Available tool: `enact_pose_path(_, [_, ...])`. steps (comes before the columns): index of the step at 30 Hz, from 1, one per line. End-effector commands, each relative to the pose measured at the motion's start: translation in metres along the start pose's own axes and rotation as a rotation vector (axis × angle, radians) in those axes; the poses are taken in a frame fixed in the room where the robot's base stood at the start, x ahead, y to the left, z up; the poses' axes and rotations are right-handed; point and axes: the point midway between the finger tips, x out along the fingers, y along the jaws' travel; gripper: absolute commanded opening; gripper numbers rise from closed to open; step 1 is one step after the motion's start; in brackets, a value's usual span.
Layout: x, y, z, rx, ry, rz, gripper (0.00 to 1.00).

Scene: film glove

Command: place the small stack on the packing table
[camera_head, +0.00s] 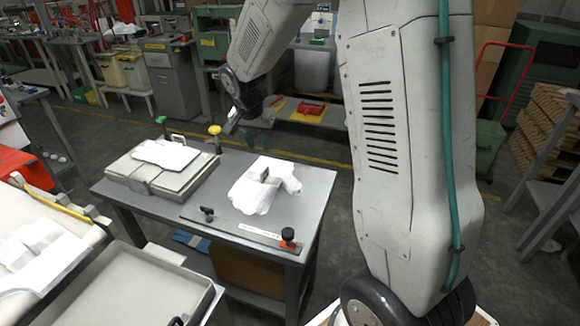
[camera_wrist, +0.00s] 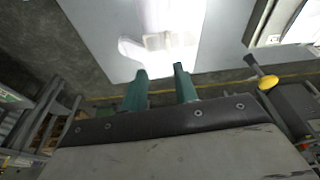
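A small white stack (camera_head: 265,193) with a greyish band across its middle lies on the right half of a grey table (camera_head: 318,185). I cannot tell for sure whether this is the packing table. The same stack shows, overexposed, at the top of the wrist view (camera_wrist: 158,40). My gripper (camera_head: 246,123) is above and behind the table's back edge, well apart from the stack. In the wrist view its two green fingers (camera_wrist: 160,74) stand apart with nothing between them.
A flat press-like device (camera_head: 160,180) with a white sheet (camera_head: 166,154) on top fills the table's left half. A black knob with an orange base (camera_head: 288,238) stands at the front right corner. Another white stack (camera_head: 35,245) lies on a surface at left, beside an empty tray (camera_head: 130,290).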

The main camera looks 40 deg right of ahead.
Motion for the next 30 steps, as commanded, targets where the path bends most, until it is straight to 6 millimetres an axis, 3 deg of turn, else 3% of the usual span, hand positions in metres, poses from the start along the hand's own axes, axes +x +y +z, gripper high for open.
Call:
enact_pose_path(1, [-0.022,0.009,0.008,-0.035,0.002,-0.009,0.29])
enact_pose_path(6, [-0.089,0.052,0.052,-0.214,-0.018,-0.025,0.29])
enact_pose_path(12, [-0.146,0.109,0.114,-0.437,-0.049,-0.060,0.29])
enact_pose_path(15, [-0.164,0.139,0.147,-0.554,-0.064,-0.084,0.29])
enact_pose_path(22, [-0.183,0.194,0.212,-0.791,-0.089,-0.142,0.29])
enact_pose_path(25, [-0.184,0.207,0.228,-0.854,-0.096,-0.159,0.29])
enact_pose_path(30, [-0.184,0.215,0.238,-0.896,-0.101,-0.170,0.29])
